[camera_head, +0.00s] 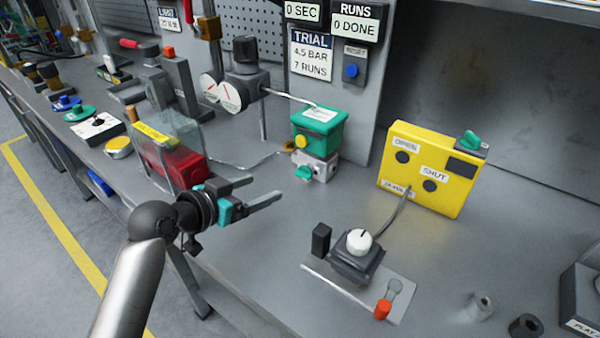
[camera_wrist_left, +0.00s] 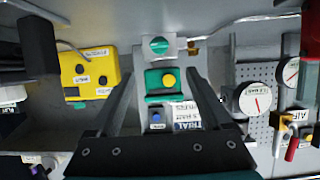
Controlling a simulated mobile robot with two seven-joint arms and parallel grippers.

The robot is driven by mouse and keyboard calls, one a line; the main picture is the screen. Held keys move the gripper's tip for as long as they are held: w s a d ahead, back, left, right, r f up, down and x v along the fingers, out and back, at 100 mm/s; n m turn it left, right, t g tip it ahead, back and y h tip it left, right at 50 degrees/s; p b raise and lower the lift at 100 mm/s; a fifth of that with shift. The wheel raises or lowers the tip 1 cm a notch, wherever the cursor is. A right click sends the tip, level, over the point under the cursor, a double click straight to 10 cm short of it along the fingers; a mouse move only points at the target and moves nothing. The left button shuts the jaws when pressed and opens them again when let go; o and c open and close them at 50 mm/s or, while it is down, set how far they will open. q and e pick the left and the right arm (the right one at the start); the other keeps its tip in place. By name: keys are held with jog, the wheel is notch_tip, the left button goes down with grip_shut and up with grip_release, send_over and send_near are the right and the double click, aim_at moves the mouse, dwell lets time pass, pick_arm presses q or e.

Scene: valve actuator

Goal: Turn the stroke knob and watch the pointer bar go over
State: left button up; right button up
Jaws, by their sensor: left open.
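No knob label reading "stroke" is legible. A white knob (camera_head: 358,240) with a dark line sits on a black box at the front. A green knob (camera_head: 303,173) is on the grey block under a green box (camera_head: 318,130) with a yellow dome (camera_head: 301,142). My left gripper (camera_head: 266,188) is open and empty, left of that block and apart from it. In the left wrist view its fingers (camera_wrist_left: 161,68) spread to either side of the green knob (camera_wrist_left: 158,46) and green box (camera_wrist_left: 166,95). I cannot make out a pointer bar for certain. My right gripper is not in view.
A yellow box (camera_head: 428,172) marked OPEN and SHUT stands at the right, cabled to the black box. A clear cover over a red part (camera_head: 180,165) stands left of my gripper. Gauges (camera_head: 222,92) are behind. Bench between the gripper and black box is clear.

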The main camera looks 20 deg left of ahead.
aim_at(301, 174)
pick_arm(q)
jog(key=b+x, duration=0.1)
jog(key=x, duration=0.3)
jog(key=shift+w+d+f, duration=0.1)
jog(key=shift+w+f, duration=0.1)
jog(key=shift+w, duration=0.05)
jog(key=b+x, duration=0.1)
jog(key=x, duration=0.6)
jog(key=shift+w+d+f+b, duration=0.2)
jog(key=shift+w+b, duration=0.1)
jog(key=shift+w+d+f, duration=0.15)
jog(key=shift+w, duration=0.45)
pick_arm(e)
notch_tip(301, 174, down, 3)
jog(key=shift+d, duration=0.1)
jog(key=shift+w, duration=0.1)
pick_arm(q)
jog(key=c, duration=0.5)
grip_shut()
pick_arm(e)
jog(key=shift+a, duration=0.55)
